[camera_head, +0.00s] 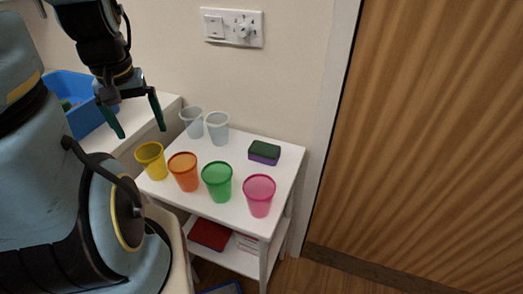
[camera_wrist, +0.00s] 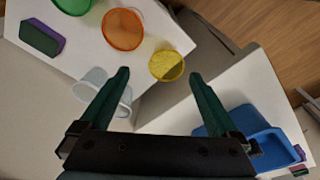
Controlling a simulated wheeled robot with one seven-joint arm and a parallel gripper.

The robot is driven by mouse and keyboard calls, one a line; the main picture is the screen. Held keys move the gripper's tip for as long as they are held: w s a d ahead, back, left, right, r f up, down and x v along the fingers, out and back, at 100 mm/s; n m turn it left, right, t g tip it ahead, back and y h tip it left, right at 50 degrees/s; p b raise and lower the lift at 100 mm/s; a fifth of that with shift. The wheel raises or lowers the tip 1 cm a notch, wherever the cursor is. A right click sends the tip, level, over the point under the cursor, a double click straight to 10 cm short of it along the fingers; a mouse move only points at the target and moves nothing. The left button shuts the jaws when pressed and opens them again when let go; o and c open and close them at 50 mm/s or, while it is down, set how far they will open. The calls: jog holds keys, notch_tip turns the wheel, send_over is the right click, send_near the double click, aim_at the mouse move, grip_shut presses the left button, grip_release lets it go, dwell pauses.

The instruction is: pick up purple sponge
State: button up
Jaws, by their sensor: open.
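The purple sponge (camera_head: 263,157) has a dark green top layer and lies flat at the back right of the small white table (camera_head: 228,148). In the wrist view the sponge (camera_wrist: 41,38) is at the upper left, beyond my left finger. My gripper (camera_head: 139,118) is open and empty. It hangs above and left of the table, near the yellow cup, well apart from the sponge.
Yellow (camera_head: 150,161), orange (camera_head: 184,172), green (camera_head: 217,181) and pink (camera_head: 259,196) cups line the table's front. Clear cups (camera_head: 217,128) stand at its back left. A blue bin (camera_head: 68,88) is at the left. A wall and door frame stand behind; the sponge has clear room around it.

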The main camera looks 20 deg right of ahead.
jog(key=shift+o, duration=0.2)
dwell(0.3)
jog(key=m+g+b, duration=0.2)
jog(key=m+b, duration=0.1)
jog(key=m, duration=2.2)
send_over(265, 149)
jog(key=f, duration=1)
jog(key=shift+w, duration=0.25)
jog(key=shift+s+f+p, duration=0.15)
jog(key=shift+f+p, duration=0.3)
jog(key=shift+f, duration=2.7)
